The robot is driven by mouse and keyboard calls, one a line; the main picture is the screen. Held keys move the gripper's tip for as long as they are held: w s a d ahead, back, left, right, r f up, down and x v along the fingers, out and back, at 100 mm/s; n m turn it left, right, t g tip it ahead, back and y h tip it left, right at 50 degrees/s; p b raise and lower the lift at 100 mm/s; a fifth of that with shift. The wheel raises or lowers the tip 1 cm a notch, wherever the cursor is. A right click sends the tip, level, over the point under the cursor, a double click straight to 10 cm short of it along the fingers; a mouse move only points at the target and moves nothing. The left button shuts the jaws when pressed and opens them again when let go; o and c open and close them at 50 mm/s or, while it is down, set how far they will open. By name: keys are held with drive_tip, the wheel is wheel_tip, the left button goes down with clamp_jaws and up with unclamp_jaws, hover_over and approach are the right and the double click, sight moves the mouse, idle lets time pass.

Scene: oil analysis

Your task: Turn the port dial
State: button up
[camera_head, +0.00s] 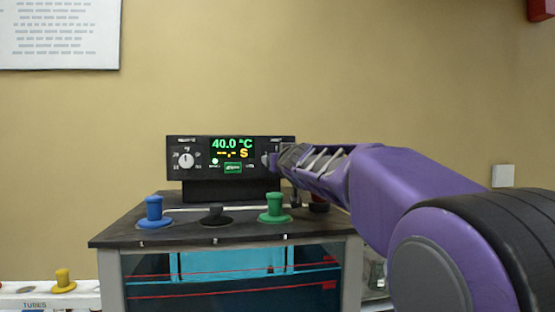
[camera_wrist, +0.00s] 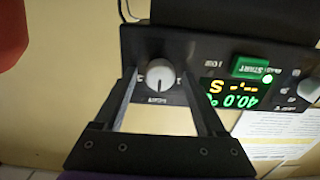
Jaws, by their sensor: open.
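The control box (camera_head: 237,182) has a black front with a lit display reading 40.0 °C. A dial (camera_wrist: 160,74) near one end of its face shows as a round grey knob in the wrist view, with small marks around it; I take it as the port dial. In the head view this dial (camera_head: 265,160) is partly hidden by my gripper. My gripper (camera_head: 279,161) is open at the right end of the box. In the wrist view its fingers (camera_wrist: 159,82) stand on either side of the dial, with gaps showing; contact cannot be told.
A second white dial (camera_head: 187,160) is at the box's left end. A green START button (camera_wrist: 251,67) lies beside the display. Blue (camera_head: 154,211), black (camera_head: 216,215) and green (camera_head: 275,208) stoppers sit on the bath top (camera_head: 180,238) in front of the box.

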clamp_jaws()
idle(0.4)
drive_tip(key=shift+n, duration=0.3)
drive_tip(key=n+b, duration=0.1)
drive_tip(key=n, duration=1)
drive_tip(key=shift+a, duration=0.15)
drive_tip(key=shift+n, duration=0.3)
idle(0.4)
unclamp_jaws()
